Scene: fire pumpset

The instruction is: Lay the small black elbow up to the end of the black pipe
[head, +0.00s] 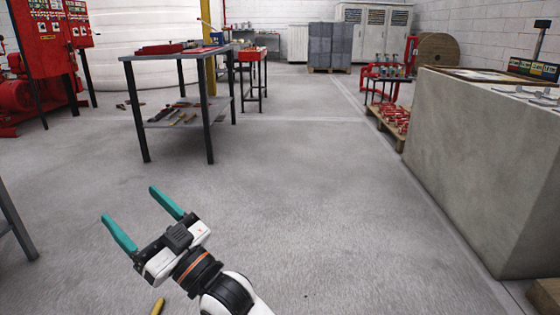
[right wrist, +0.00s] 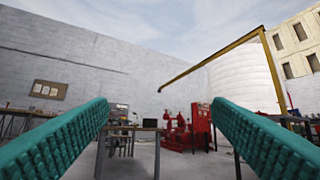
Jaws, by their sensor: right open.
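My right gripper (head: 128,203) is open and empty, held above the bare concrete floor in the lower left of the head view. Its two teal fingers stand wide apart with nothing between them, and they also frame the right wrist view (right wrist: 156,105). My left gripper is in neither view. I cannot make out the small black elbow or the black pipe in either view. The nearest metal table (head: 147,58) holds several items on top and several small tools or parts on its lower shelf (head: 160,123), too small to tell apart.
A large concrete block (head: 470,165) stands at the right. A red pumpset (head: 22,100) with red cabinets is at the far left. A pallet with red parts (head: 397,118) lies beyond the block. A yellow object (head: 157,306) shows at the bottom edge. The middle floor is clear.

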